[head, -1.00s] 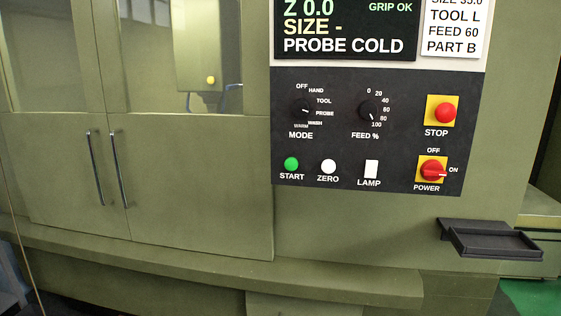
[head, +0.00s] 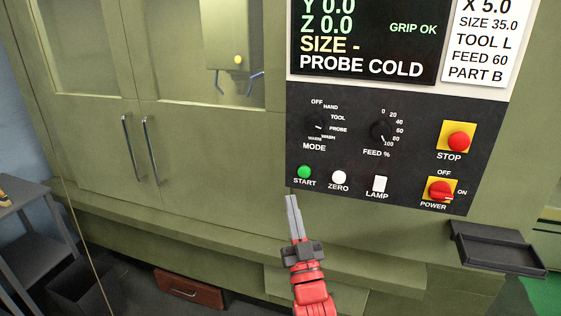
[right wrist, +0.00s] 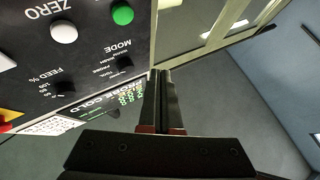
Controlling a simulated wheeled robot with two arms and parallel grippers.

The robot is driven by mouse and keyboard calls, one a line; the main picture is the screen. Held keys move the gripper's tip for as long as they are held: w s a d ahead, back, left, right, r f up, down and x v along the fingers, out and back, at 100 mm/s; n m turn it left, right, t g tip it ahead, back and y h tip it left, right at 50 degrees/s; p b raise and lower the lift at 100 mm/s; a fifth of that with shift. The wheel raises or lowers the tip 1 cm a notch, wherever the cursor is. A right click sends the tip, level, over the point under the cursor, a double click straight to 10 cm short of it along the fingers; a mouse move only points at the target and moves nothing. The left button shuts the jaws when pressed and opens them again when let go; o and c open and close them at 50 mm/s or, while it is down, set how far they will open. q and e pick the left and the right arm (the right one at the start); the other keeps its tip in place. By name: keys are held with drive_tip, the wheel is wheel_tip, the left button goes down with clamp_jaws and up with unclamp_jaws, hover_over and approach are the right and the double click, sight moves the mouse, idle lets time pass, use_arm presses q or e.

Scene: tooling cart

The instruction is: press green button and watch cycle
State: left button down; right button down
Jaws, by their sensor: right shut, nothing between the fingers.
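The green START button (head: 304,172) sits at the lower left of the dark control panel (head: 340,185). It also shows at the top of the right wrist view (right wrist: 122,14). My right gripper (head: 291,199) is shut and empty, with its fingertips just below and slightly left of the green button in the head view. A gap shows between the tips and the button in the picture; the depth between them is hard to tell. In the right wrist view the closed fingers (right wrist: 160,75) point toward the machine front. My left gripper is not in view.
The white ZERO button (head: 339,178) is right of START, then the LAMP switch (head: 380,184), red POWER knob (head: 440,190) and red STOP button (head: 459,141). The screen (head: 365,40) reads PROBE COLD and GRIP OK. Double doors (head: 190,150) are closed. A black tray (head: 500,250) juts out lower right.

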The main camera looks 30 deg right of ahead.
sight(304, 172)
drive_tip(key=shift+w, duration=0.15)
drive_tip(key=shift+d+r, duration=0.1)
drive_tip(key=shift+w+d+p, duration=0.2)
drive_tip(key=shift+w+d, duration=1.25)
drive_tip(key=shift+d, duration=0.2)
drive_tip(key=shift+w+d+p, duration=0.2)
drive_tip(key=shift+w+d, duration=1.2)
drive_tip(key=shift+d, duration=0.2)
drive_tip(key=shift+w+d+b, duration=0.3)
drive_tip(key=shift+d+b, duration=0.05)
drive_tip(key=shift+b, duration=0.05)
